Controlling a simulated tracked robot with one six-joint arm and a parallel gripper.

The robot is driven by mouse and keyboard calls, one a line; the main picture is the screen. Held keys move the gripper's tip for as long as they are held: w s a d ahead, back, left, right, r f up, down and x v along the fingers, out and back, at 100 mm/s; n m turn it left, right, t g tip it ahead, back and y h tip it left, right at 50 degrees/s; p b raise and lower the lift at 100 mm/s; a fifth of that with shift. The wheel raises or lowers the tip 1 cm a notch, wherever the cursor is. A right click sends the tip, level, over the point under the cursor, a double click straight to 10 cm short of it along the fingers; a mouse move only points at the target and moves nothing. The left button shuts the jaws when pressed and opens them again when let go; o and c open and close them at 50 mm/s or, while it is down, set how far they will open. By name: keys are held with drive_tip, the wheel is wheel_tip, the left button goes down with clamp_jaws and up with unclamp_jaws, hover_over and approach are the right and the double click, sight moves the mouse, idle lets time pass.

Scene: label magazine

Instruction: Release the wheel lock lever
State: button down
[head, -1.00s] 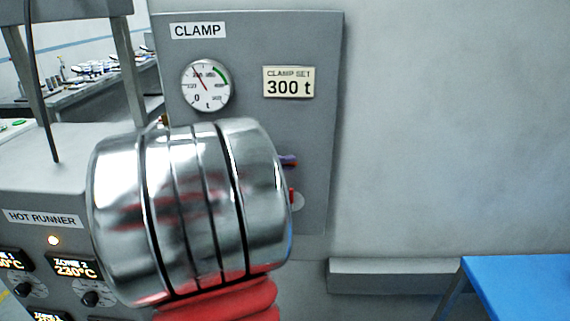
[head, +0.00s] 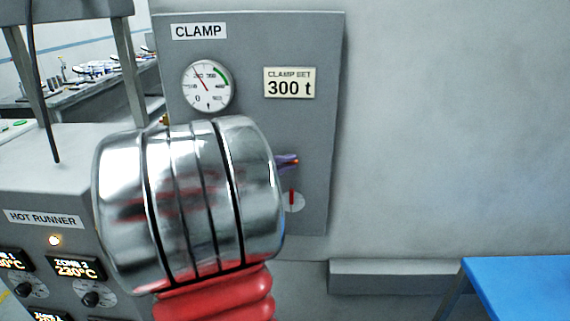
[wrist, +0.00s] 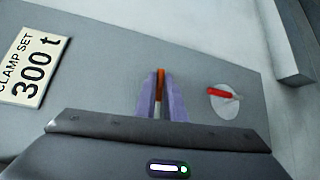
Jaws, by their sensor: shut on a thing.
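In the wrist view, my gripper (wrist: 160,98) has its two purple fingers shut on a thin orange-brown piece (wrist: 160,84) in front of the grey clamp panel. Its lower part looks pale, and the fingers hide its sides. A short red lever (wrist: 224,94) lies across a pale round disc (wrist: 222,108) to the right, apart from the fingers. In the head view, the red lever (head: 292,197) stands upright on the disc, below my gripper tips (head: 288,161). My silver wrist hides the rest of the gripper. No wheel shows, and I cannot tell which piece is the lock lever.
The clamp panel (head: 270,130) carries a round gauge (head: 208,86) and a "CLAMP SET 300 t" plate (head: 289,83). A hot runner cabinet (head: 30,180) stands at the left. A blue table (head: 520,285) is at the lower right. The wall right of the panel is bare.

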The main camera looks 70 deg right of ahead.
drive_tip(key=shift+f, duration=0.1)
drive_tip(key=c, duration=1.8)
unclamp_jaws()
drive_tip(key=shift+a, duration=0.1)
drive_tip(key=v, duration=1.3)
drive_tip(key=shift+w+a, duration=0.25)
drive_tip(key=shift+a, duration=0.05)
